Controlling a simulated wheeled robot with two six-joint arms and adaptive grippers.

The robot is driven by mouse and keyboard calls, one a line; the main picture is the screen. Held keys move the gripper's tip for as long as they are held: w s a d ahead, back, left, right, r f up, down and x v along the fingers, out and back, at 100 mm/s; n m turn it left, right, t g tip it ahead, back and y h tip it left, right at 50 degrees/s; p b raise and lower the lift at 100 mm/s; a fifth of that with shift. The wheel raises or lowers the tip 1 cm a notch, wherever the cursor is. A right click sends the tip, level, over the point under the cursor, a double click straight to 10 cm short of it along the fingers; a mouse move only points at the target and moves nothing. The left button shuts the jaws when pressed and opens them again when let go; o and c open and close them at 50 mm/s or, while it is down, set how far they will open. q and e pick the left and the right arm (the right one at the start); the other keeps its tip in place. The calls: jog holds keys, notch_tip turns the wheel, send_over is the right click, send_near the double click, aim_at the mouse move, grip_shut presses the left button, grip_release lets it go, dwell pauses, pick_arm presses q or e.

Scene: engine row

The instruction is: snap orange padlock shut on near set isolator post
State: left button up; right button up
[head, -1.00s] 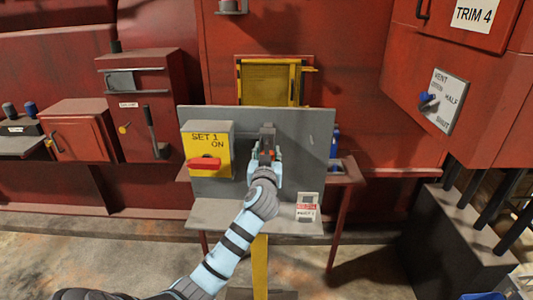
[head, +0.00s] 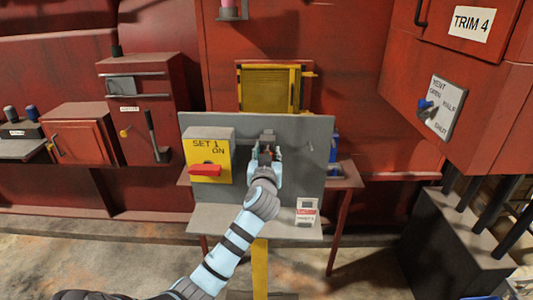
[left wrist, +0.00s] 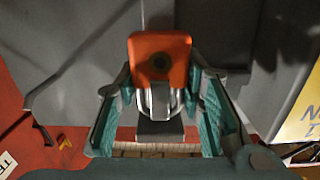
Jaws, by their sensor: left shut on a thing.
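The orange padlock (left wrist: 160,48) shows in the left wrist view, with a dark round keyhole and a metal shackle below its body. My left gripper (left wrist: 160,105) is shut on it, with teal-padded fingers on both sides. In the head view my left gripper (head: 267,157) is in front of the grey board, right of the yellow isolator box (head: 222,165) marked "SET 1 ON". The box has a red handle (head: 205,170) lying level. The gripper mostly hides the padlock there. I cannot make out an isolator post or whether the shackle touches anything. My right gripper is not in view.
The grey board (head: 300,175) stands on a shelf (head: 260,222), with a small red-and-white tag (head: 307,211) at the shelf's right. A small hook (head: 311,148) is on the board. A red cabinet with a blue-knobbed dial (head: 440,106) juts out at the right.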

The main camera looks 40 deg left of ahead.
pick_arm(q)
jog(key=shift+f+b, duration=0.4)
jog(key=shift+f, duration=0.1)
jog(key=o, duration=1.3)
jog(key=shift+s, duration=0.1)
jog(key=v, duration=1.2)
